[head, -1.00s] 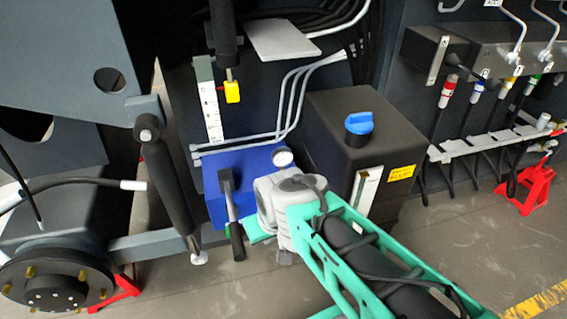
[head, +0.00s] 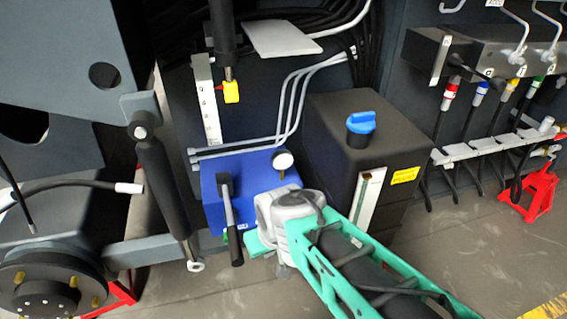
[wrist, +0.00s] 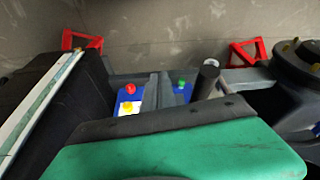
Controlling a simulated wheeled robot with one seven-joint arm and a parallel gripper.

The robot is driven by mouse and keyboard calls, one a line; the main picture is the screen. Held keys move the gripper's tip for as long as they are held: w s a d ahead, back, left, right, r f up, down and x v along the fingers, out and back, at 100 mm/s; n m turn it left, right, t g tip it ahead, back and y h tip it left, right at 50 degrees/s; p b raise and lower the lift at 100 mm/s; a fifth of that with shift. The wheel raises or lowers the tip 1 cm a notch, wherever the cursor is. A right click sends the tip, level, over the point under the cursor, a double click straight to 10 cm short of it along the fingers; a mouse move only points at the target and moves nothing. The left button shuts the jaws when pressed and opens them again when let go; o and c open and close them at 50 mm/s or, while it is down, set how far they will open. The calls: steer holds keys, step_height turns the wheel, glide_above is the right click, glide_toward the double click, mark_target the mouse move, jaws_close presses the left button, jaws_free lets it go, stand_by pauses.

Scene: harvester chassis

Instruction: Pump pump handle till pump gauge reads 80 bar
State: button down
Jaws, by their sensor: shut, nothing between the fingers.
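The pump is a blue box (head: 262,168) on the chassis. Its white round gauge (head: 283,160) stands on top at the right; its reading is too small to tell. The pump handle (head: 230,210) slants downward in front of the box and ends in a black grip. My gripper (head: 249,240) is low in front of the pump, just right of the handle grip, and its fingers are mostly hidden in the head view. In the wrist view my grey fingers (wrist: 158,90) are shut and empty, with the handle grip (wrist: 207,76) close to their right; contact cannot be told.
A black tank (head: 345,140) with a blue cap stands right of the pump. Grey pipes (head: 285,105) run above it. A black cylinder (head: 165,190) stands left. Red, yellow and green knobs (wrist: 130,88) show on the pump. Red stands (wrist: 82,41) rest on the floor.

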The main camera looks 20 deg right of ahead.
steer(key=shift+s+a+r+p, duration=0.1)
steer(key=shift+s+r+p, duration=0.25)
steer(key=shift+s, duration=0.15)
step_height(320, 180, down, 15)
steer(key=w+b, duration=0.1)
steer(key=b, duration=1)
steer(key=shift+f, duration=0.2)
stand_by(0.4)
steer(key=shift+s+r+p, duration=0.25)
steer(key=shift+s+p, duration=0.1)
steer(key=shift+s, duration=0.2)
